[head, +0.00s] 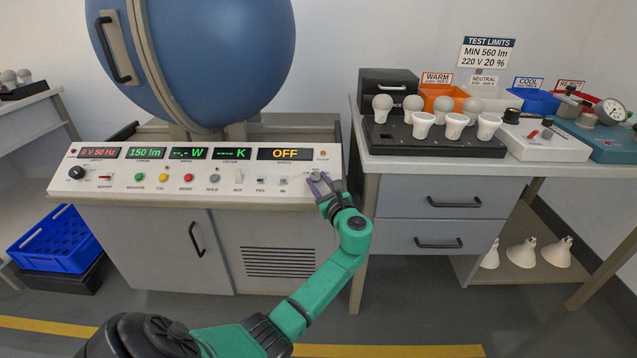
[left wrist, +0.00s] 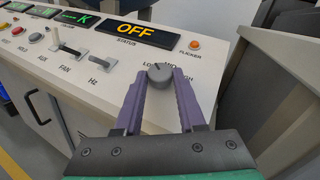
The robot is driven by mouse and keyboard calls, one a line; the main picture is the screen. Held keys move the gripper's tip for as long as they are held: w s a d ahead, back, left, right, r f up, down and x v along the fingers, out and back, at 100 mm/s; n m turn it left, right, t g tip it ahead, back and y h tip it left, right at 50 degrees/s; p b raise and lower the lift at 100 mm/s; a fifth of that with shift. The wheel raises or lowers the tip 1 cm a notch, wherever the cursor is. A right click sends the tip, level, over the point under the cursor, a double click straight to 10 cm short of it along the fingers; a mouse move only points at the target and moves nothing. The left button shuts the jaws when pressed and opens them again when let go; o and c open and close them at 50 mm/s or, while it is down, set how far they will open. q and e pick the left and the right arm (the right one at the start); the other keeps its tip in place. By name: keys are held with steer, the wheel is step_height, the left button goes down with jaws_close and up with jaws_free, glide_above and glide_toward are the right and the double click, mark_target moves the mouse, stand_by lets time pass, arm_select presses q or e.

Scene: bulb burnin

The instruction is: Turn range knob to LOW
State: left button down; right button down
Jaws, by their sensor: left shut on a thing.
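The range knob (left wrist: 160,72) is a small grey round knob with a pointer mark at the right end of the white sloped control panel (head: 215,182). In the left wrist view its label is partly covered, with "LOW" and "MID" partly readable above it and "GH" at its right. My left gripper (left wrist: 161,80) has its purple fingers on either side of the knob and is shut on it. In the head view the left gripper (head: 322,186) is at the panel's right end. My right gripper is not in view.
The status display (head: 285,154) reads OFF. Hz (left wrist: 99,62) and FAN (left wrist: 66,48) switches sit left of the knob. An orange flicker lamp (left wrist: 194,44) is above right. A bench at right holds a black bulb tray (head: 430,138). A blue sphere (head: 215,50) rises behind the panel.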

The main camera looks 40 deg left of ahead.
arm_select(q)
steer(key=c, duration=0.5)
jaws_free()
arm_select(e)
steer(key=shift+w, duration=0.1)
arm_select(q)
steer(key=shift+s+d, duration=0.1)
steer(key=shift+d, duration=0.15)
steer(key=p+v, duration=0.1)
steer(key=v, duration=1.3)
steer(key=shift+p, duration=0.35)
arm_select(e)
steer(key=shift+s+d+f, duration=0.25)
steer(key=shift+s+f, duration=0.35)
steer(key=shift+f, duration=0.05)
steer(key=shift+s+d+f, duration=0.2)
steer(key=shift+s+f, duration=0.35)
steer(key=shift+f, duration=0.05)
